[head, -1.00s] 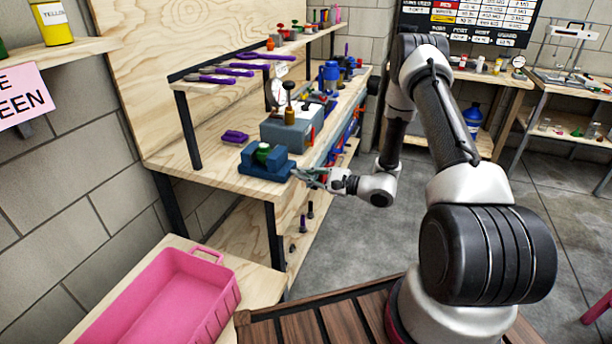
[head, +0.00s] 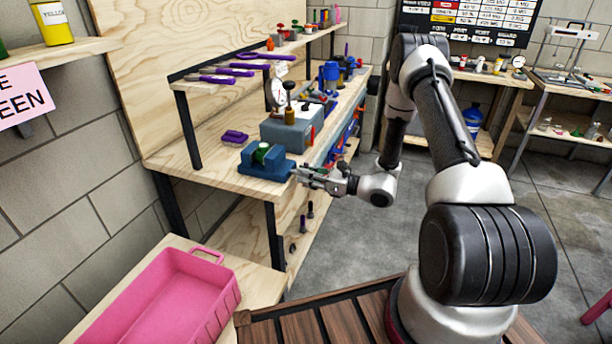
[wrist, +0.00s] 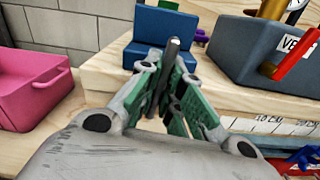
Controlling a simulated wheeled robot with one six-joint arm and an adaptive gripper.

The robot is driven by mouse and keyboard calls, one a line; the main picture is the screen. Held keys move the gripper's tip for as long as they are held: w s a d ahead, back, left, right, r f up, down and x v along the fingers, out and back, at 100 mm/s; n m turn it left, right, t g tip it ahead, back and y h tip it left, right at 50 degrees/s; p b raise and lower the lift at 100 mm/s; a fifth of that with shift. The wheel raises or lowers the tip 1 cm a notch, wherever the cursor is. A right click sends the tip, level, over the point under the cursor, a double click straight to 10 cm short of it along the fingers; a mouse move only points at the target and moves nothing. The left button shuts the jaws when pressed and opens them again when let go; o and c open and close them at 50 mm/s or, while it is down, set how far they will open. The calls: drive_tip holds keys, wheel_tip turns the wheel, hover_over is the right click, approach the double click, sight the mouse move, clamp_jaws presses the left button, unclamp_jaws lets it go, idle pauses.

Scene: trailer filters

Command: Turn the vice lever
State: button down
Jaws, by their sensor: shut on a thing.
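The blue vice (head: 267,163) sits at the near end of the workbench, with a green round thing (head: 262,152) between its jaws. In the wrist view the vice (wrist: 160,30) is straight ahead. The grey vice lever (wrist: 172,52) is a bar sticking up between my fingers in that view. My gripper (head: 303,173) is at the right side of the vice, by the bench's front edge. In the wrist view its green-padded fingers (wrist: 168,92) are shut on the lever. The lower part of the lever is partly hidden between the fingers.
A grey-blue box (head: 290,131) with a red lever stands behind the vice on the bench. A purple block (head: 235,136) lies to the left. A pink bin (head: 165,295) stands on a lower surface at front left. The floor (head: 370,250) right of the bench is clear.

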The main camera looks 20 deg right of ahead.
drive_tip(key=shift+m, duration=0.7)
drive_tip(key=shift+f, duration=0.1)
drive_tip(key=c, duration=1.6)
unclamp_jaws()
drive_tip(key=shift+o, duration=0.2)
drive_tip(key=shift+d, duration=0.1)
drive_tip(key=v, duration=1.2)
